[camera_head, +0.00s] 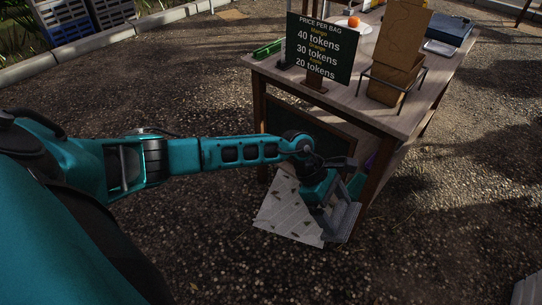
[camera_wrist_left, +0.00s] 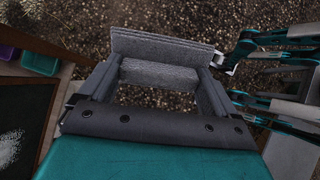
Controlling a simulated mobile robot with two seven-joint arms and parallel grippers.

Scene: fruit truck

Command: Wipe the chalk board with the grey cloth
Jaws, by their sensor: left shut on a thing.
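The chalk board (camera_head: 287,122) is a dark panel in a wooden frame at the near side of the table, partly hidden behind my left arm. In the left wrist view the board (camera_wrist_left: 22,112) is at the left edge, with a white chalk smudge on it. In the left wrist view the gripper (camera_wrist_left: 158,78) is shut on the grey cloth (camera_wrist_left: 160,48), which looks like a flat grey piece across the fingertips. The cloth appears apart from the board. My right gripper is not clearly seen.
The wooden table (camera_head: 268,68) carries a price sign (camera_head: 318,48), a brown paper bag (camera_head: 395,65) in a wire stand, and a plate with an orange fruit (camera_head: 354,20). A pale patterned sheet (camera_head: 285,212) is low beneath my gripper. Open gravel lies in front.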

